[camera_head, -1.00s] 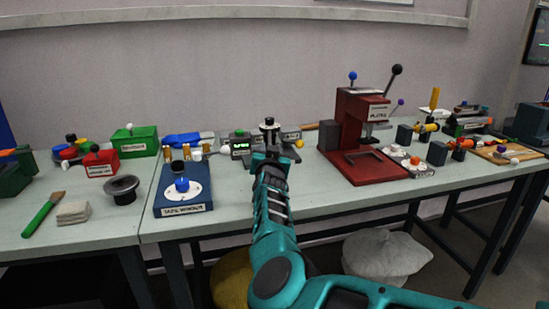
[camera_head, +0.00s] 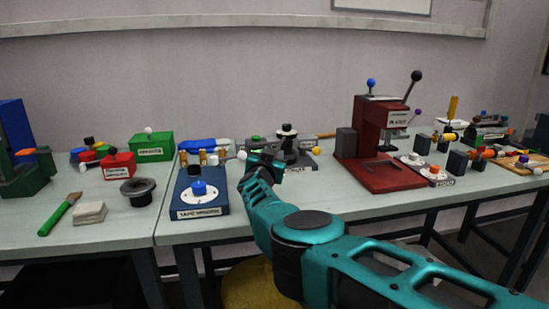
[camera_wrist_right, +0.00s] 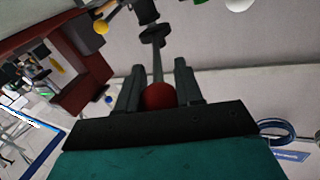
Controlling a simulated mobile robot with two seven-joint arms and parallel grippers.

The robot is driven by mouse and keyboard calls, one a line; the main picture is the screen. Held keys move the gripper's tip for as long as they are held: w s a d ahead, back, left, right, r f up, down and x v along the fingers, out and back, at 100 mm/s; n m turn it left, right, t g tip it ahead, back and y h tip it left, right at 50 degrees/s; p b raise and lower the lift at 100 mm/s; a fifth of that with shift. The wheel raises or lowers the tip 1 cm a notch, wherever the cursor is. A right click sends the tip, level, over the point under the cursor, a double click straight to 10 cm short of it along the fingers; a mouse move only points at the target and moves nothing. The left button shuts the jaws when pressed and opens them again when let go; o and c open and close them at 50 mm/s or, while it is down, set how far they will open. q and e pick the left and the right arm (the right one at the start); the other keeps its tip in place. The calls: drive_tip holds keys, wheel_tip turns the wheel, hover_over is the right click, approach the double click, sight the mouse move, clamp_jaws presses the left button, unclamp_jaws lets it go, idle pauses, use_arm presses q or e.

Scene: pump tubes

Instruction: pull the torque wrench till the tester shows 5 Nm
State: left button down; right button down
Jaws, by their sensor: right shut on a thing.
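The tester (camera_head: 292,152) is a dark grey unit with an upright post and a black knob, at the back middle of the bench in the head view. Its display is not visible now, with my right gripper (camera_head: 262,168) in front of that area. In the right wrist view, my right gripper (camera_wrist_right: 160,90) is shut on the red ball (camera_wrist_right: 159,96) at the end of the torque wrench. The wrench's thin grey shaft (camera_wrist_right: 157,65) runs from the ball to a dark round head (camera_wrist_right: 153,35). My left gripper is not in view.
A blue labelled base (camera_head: 200,205) stands close to the left of my right gripper. A red press (camera_head: 375,150) stands to the right. A yellow knob (camera_head: 315,150) and a white ball (camera_head: 242,155) flank the tester.

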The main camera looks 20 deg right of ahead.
drive_tip(key=shift+w+a+f, duration=0.1)
drive_tip(key=shift+a+f, duration=0.2)
drive_tip(key=shift+a, duration=0.45)
drive_tip(key=c, duration=1.1)
unclamp_jaws()
drive_tip(key=o, duration=0.3)
drive_tip(key=shift+a+r, duration=0.15)
drive_tip(key=shift+o, duration=0.2)
